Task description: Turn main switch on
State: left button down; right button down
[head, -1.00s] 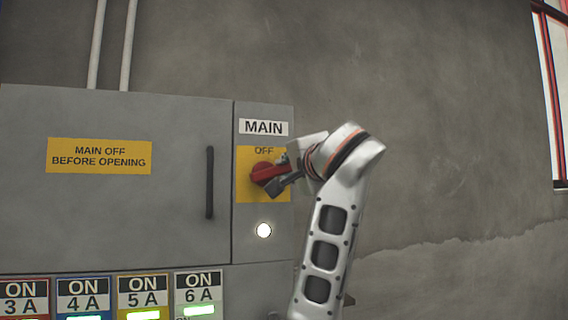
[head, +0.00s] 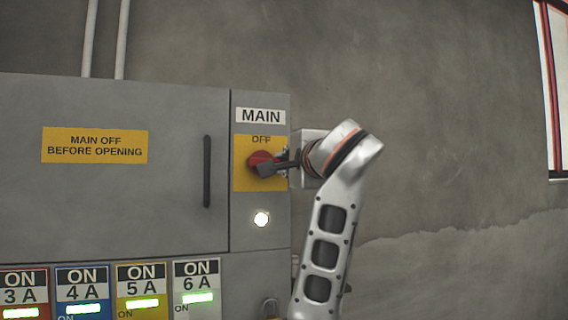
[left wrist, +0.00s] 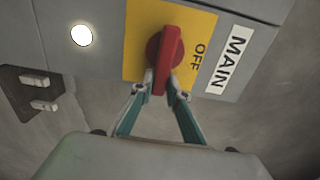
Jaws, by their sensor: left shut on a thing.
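The main switch is a red rotary knob (head: 259,158) on a yellow plate (head: 243,179) marked OFF at its top, under a MAIN label. In the left wrist view the red handle (left wrist: 169,52) sticks out between the fingertips. My left gripper (head: 267,169) comes at it from the right and partly hides the handle in the head view. In the left wrist view the left gripper's fingers (left wrist: 160,88) are shut on the handle, one on each side. My right gripper is not in view.
A round white light (head: 261,218) glows below the switch. The grey cabinet door (head: 100,195) has a black handle (head: 207,171) and a yellow warning sign (head: 95,145). Several lit breaker panels (head: 140,290) sit below. Bare wall lies to the right.

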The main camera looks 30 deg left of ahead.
pick_arm(q)
jog(key=c, duration=2)
grip_release()
jog(key=shift+o, duration=0.2)
jog(key=v, duration=0.7)
jog(key=shift+s+d, duration=0.2)
jog(key=shift+f, duration=0.1)
